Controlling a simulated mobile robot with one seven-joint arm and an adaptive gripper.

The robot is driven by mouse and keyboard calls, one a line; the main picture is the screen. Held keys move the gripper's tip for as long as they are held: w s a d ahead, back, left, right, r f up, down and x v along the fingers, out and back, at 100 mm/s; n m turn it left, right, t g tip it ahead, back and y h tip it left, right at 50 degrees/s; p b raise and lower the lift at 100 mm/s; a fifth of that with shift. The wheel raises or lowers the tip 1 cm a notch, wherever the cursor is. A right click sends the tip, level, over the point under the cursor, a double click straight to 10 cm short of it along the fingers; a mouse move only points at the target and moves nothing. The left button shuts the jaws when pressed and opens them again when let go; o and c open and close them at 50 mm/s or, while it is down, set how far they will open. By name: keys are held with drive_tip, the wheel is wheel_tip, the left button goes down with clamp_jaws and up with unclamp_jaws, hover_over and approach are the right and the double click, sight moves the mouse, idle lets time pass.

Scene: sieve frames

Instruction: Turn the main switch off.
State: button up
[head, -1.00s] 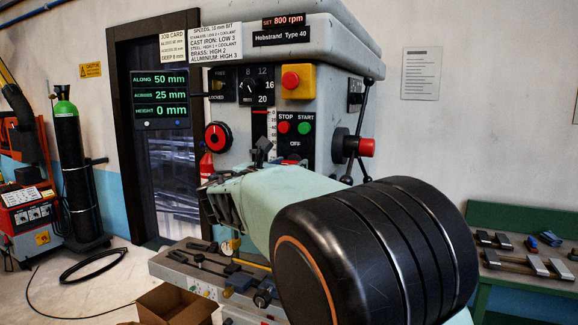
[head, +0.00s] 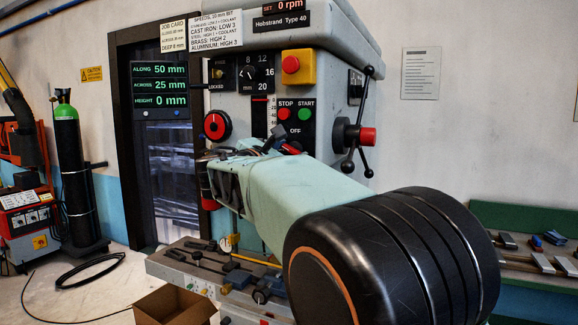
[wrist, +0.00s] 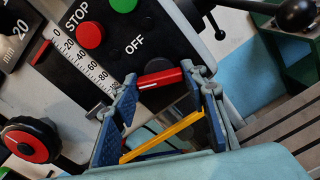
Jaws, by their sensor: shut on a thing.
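A red bar-shaped handle (wrist: 160,78) lies between my fingertips in the wrist view, just below the word OFF on the black panel. My gripper (wrist: 164,82) is shut on this handle, with a blue-padded finger at each end of it. In the head view my gripper (head: 278,143) is at the panel's lower edge, and the red handle (head: 291,147) shows only in part behind it. The panel's red STOP button (head: 284,113) and green START button (head: 304,114) are above the gripper. The top display (head: 290,5) reads 0 rpm.
A red-and-black rotary knob (head: 217,125) is left of my gripper, and a yellow box with a red button (head: 291,65) is above. A black-armed lever wheel (head: 352,136) is to the right. The machine table with tools (head: 205,270) lies below.

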drive_tip(key=shift+m+b, duration=5.3)
drive_tip(key=shift+m, duration=1.1)
drive_tip(key=o, duration=1.2)
drive_tip(key=shift+c, duration=0.2)
drive_tip(key=v, duration=1.2)
